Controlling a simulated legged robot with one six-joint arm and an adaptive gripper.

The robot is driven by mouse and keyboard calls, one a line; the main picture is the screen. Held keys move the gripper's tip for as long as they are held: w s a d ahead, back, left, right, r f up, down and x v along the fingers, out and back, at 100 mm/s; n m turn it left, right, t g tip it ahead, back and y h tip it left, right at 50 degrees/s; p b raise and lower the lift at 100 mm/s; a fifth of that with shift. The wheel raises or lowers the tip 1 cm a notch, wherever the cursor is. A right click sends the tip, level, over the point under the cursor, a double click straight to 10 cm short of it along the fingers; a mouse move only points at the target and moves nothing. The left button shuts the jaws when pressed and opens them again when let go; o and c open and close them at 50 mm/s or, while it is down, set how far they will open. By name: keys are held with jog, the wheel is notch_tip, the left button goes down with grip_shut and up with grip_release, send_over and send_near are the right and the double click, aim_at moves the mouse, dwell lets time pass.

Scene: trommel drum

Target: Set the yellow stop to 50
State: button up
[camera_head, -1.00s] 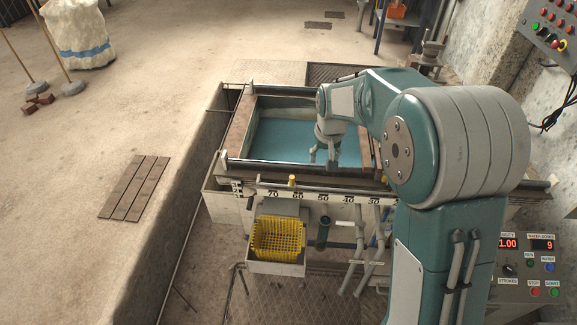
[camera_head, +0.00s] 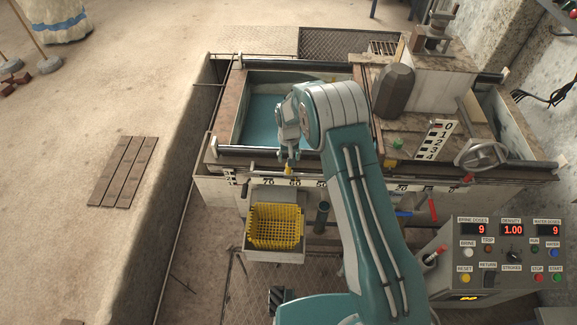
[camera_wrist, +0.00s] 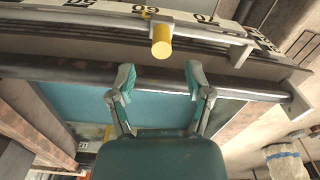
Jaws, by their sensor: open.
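The yellow stop (camera_wrist: 161,41) is a short yellow cylinder on a light block on the rail. It also shows in the head view (camera_head: 288,169), just below my gripper. The number scale (camera_wrist: 205,18) runs along the front edge and reads upside down in the wrist view. The stop sits between 60 and 70, closer to 60; the 50 mark (camera_wrist: 80,2) is left of it in the wrist view. My gripper (camera_wrist: 159,76) is open and empty, its two fingertips apart and short of the stop, which lines up with the gap between them. My arm hides part of the scale in the head view.
A dark rail (camera_wrist: 230,83) crosses under my fingers, with the blue-water tank (camera_head: 262,122) behind. A yellow basket (camera_head: 274,226) hangs below the scale. A control panel (camera_head: 500,250), a handwheel (camera_head: 481,154) and a red-handled lever (camera_head: 432,210) stand to the right.

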aim_at(288, 170)
notch_tip(288, 170, down, 6)
jog(key=shift+a+f, duration=0.1)
jog(key=shift+a, duration=0.05)
grip_shut()
